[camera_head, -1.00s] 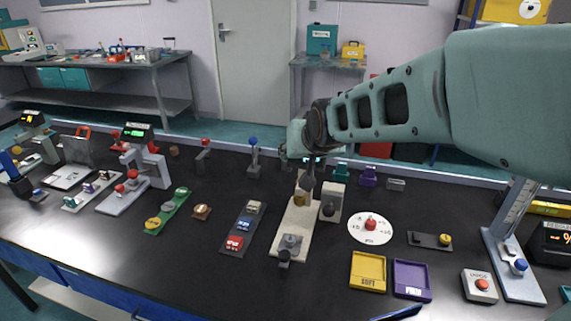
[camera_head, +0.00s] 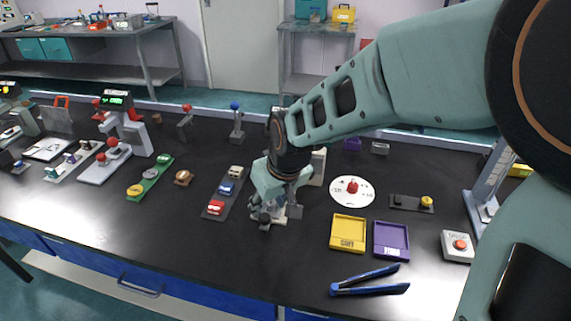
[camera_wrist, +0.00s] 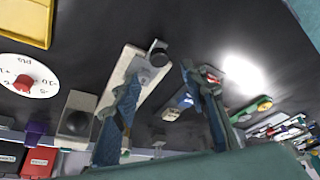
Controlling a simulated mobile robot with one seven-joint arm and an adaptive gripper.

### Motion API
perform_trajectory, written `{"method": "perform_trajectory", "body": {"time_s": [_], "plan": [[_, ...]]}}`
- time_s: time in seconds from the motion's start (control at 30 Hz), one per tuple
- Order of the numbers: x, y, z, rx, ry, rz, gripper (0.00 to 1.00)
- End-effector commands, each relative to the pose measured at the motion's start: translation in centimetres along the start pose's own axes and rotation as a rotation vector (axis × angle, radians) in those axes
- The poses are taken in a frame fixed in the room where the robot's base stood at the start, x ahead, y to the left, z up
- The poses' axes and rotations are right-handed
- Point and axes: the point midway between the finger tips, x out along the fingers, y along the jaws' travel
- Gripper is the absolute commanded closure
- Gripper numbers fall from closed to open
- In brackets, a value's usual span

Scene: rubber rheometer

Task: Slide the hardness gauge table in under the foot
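The hardness gauge is a pale, long base (camera_wrist: 118,72) with a grey sliding table (camera_wrist: 150,70) and a dark round knob (camera_wrist: 158,47) at its outer end. In the wrist view the table stands at the outer end of the base. The foot and post are hidden behind my gripper and arm in the head view. My gripper (camera_wrist: 160,78) is open, with one finger on each side of the table end in the wrist view. Whether a finger touches it I cannot tell. In the head view my gripper (camera_head: 276,212) covers most of the gauge.
A yellow tray (camera_head: 348,233), a purple tray (camera_head: 391,240) and blue tweezers (camera_head: 370,281) lie right. A rack of coloured samples (camera_head: 225,192) is close on the left.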

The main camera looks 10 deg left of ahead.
Motion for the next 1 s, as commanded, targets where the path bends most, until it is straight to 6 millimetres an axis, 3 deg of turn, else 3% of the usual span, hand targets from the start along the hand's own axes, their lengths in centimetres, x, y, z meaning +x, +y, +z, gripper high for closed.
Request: {"method": "perform_trajectory", "body": {"time_s": [0.03, 0.1, 0.4, 0.9, 1.0], "plan": [[1.4, 0.0, 0.2, -0.001, 0.0, -0.001, 0.6], [2.5, 0.0, 0.2, -0.001, 0.0, 0.0, 0.6], [6.1, 0.1, 0.2, 0.001, -0.001, 0.001, 0.6], [7.0, 0.1, -0.1, 0.001, 0.001, 0.001, 0.6], [7.0, 0.1, -0.1, 0.001, 0.001, 0.001, 0.71]]}}
